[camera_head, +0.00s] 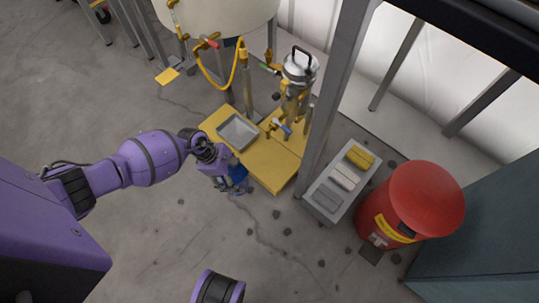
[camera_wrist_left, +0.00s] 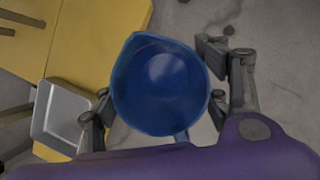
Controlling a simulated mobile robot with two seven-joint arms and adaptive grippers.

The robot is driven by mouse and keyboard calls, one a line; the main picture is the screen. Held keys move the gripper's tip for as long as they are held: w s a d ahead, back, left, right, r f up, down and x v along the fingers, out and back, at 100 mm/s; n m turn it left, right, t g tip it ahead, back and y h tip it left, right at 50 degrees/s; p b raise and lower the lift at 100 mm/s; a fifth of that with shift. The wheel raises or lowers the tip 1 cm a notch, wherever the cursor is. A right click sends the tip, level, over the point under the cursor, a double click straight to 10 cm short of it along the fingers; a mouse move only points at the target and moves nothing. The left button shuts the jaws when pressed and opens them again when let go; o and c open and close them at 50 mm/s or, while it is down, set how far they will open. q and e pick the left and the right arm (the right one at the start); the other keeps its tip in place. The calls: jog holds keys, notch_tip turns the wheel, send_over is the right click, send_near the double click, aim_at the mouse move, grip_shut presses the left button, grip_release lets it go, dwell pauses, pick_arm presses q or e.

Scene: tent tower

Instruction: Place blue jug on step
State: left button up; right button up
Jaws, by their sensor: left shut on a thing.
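The blue jug (camera_wrist_left: 160,84) sits between the two fingers of my left gripper in the left wrist view, seen from above into its open, empty-looking inside. My left gripper (camera_head: 232,186) is shut on it. In the head view the jug (camera_head: 238,174) is partly hidden by the gripper, at the near left edge of the yellow step (camera_head: 272,168). The step also shows in the left wrist view (camera_wrist_left: 100,30), left of the jug. I cannot tell whether the jug touches the step. My right gripper is not in view.
A grey metal tray (camera_head: 237,131) lies on the step's left part. A steel canister (camera_head: 299,68) with valves stands behind. A grey bin with bars (camera_head: 325,200) and a red drum (camera_head: 412,205) stand right. The floor in front is clear except for small stones.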

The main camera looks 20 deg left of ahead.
pick_arm(q)
jog(key=w+d+b, duration=0.3)
jog(key=w, duration=0.5)
jog(key=w+d+b, duration=0.3)
jog(key=w, duration=0.5)
jog(key=shift+w+f, duration=0.2)
jog(key=shift+w, duration=0.1)
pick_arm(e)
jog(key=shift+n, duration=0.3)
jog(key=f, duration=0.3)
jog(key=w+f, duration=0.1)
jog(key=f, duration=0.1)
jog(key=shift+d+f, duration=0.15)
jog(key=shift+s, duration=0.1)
pick_arm(q)
jog(key=shift+f+b, duration=0.5)
jog(key=shift+b, duration=0.2)
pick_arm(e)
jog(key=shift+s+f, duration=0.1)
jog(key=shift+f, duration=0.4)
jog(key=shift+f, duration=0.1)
pick_arm(q)
jog(key=o, duration=1.2)
jog(key=shift+s+f, duration=0.1)
jog(key=shift+s, duration=0.1)
